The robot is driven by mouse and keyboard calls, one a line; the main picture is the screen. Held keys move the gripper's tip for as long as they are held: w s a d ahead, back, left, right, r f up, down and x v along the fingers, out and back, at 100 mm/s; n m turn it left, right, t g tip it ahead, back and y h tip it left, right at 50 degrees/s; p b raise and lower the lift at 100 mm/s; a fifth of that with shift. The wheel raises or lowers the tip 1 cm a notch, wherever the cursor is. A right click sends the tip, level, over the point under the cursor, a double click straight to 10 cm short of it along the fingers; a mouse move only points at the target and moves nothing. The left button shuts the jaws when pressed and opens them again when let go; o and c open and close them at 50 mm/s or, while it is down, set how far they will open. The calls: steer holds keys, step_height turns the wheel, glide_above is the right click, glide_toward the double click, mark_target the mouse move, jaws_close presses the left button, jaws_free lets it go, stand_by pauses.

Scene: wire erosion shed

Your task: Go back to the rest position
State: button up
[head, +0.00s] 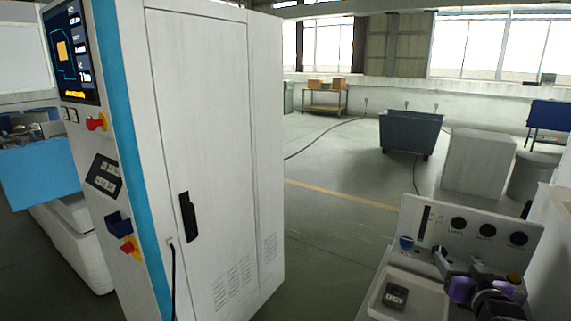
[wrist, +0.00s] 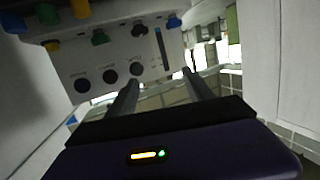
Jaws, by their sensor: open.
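My gripper (wrist: 160,78) shows in the wrist view with its two dark fingers apart and nothing between them. In the head view, purple and dark parts of my arm are at the lower right, in front of a white panel (head: 415,222); the fingertips are hard to make out there. The panel has black round dials and a dark vertical slot. The same panel (wrist: 150,75) shows upside down beyond the fingers in the wrist view. I cannot tell how far the fingers are from it.
A white tray (head: 430,288) with a small dark block (head: 395,296) lies below the panel. A tall white cabinet (head: 215,120) with a screen stands at left. A dark bin (head: 411,133) and a pale block (head: 478,160) stand farther back. The floor between is mostly clear, with cables on it.

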steer(key=s+a+f+t, duration=0.1)
steer(key=s+a+f, duration=0.2)
steer(key=s+a, duration=0.5)
steer(key=s+a+f+t, duration=0.2)
steer(key=s+a+f, duration=0.15)
steer(key=s, duration=0.85)
steer(key=s+a+n+g+y, duration=0.1)
steer(key=s+a, duration=0.2)
steer(key=s, duration=0.7)
steer(key=s+a+f+n+g+y, duration=0.1)
steer(key=s+a, duration=0.2)
steer(key=s, duration=0.7)
steer(key=s+a+f+n+g+y, duration=0.1)
steer(key=s+a, duration=0.3)
steer(key=s, duration=0.6)
steer(key=shift+s+g+y, duration=0.15)
steer(key=shift+g+y, duration=0.15)
